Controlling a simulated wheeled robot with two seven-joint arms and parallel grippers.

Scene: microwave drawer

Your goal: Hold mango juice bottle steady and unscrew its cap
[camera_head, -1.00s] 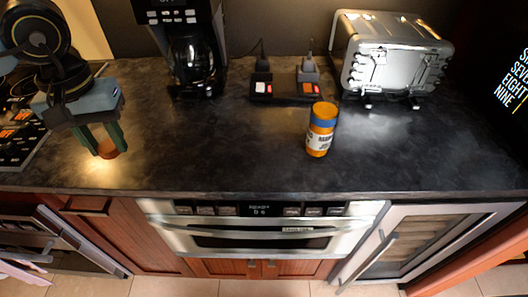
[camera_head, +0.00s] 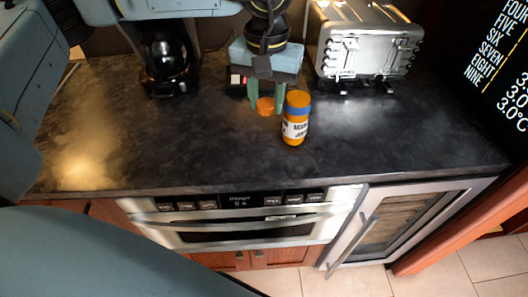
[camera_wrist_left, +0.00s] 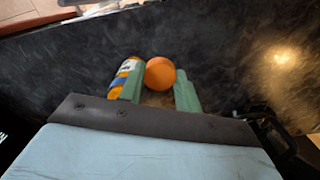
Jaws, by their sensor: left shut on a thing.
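The mango juice bottle (camera_head: 295,131) stands upright on the dark counter, orange with a blue band, a white label and an orange top. My right gripper is not in view.
A coffee maker (camera_head: 170,65) stands at the back left and a silver toaster (camera_head: 365,48) at the back right. A dark holder (camera_head: 237,84) is partly hidden behind my gripper. The counter (camera_head: 160,140) is clear at front left; its front edge is above the oven (camera_head: 240,222).

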